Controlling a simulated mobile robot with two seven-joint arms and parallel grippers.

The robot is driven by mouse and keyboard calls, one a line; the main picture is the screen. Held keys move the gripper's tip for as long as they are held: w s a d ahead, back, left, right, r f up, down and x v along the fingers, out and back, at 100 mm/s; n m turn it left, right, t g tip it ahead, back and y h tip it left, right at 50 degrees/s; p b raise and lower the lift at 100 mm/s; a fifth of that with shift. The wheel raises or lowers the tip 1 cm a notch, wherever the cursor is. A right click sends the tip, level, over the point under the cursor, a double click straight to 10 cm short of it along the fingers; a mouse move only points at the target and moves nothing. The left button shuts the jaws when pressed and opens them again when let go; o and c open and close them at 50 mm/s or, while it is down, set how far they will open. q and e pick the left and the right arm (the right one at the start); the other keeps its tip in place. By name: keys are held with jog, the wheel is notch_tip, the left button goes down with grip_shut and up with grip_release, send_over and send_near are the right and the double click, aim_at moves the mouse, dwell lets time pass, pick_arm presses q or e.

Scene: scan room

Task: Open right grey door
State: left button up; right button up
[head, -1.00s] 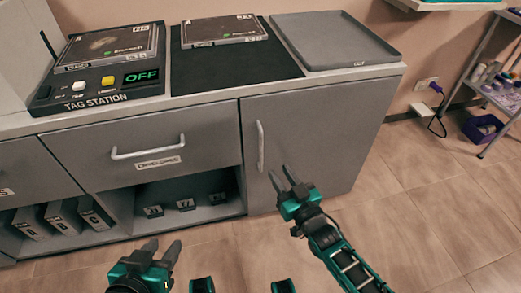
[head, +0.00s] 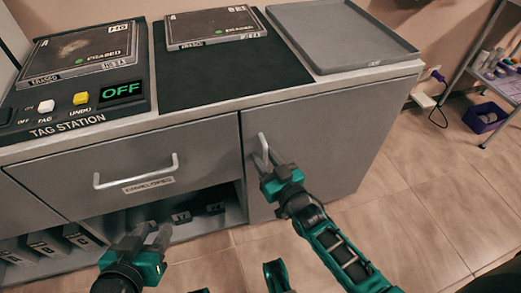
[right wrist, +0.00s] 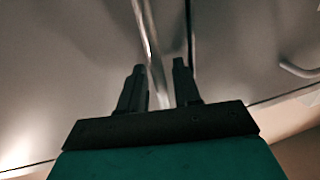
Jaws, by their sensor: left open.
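The right grey door (head: 318,145) is closed, flush in the cabinet front. Its upright metal handle (head: 262,143) is near its left edge, partly hidden by my right gripper (head: 264,160), whose fingers are at the handle. In the right wrist view my right gripper (right wrist: 158,85) has its fingers apart, with the door handle (right wrist: 148,40) running between them, closer to the left finger. Whether a finger touches it is not clear. My left gripper (head: 157,235) is open and empty, low in front of the shelf under the drawer.
The envelopes drawer (head: 200,150) with its handle (head: 136,172) is left of the door. The tag station (head: 75,125), a tray (head: 345,60) and a dark mat (head: 215,75) lie on the counter. A shelf cart (head: 490,75) stands at the right. The floor (head: 410,185) right of the cabinet is clear.

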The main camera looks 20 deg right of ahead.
grip_shut()
dwell(0.3)
dwell(0.3)
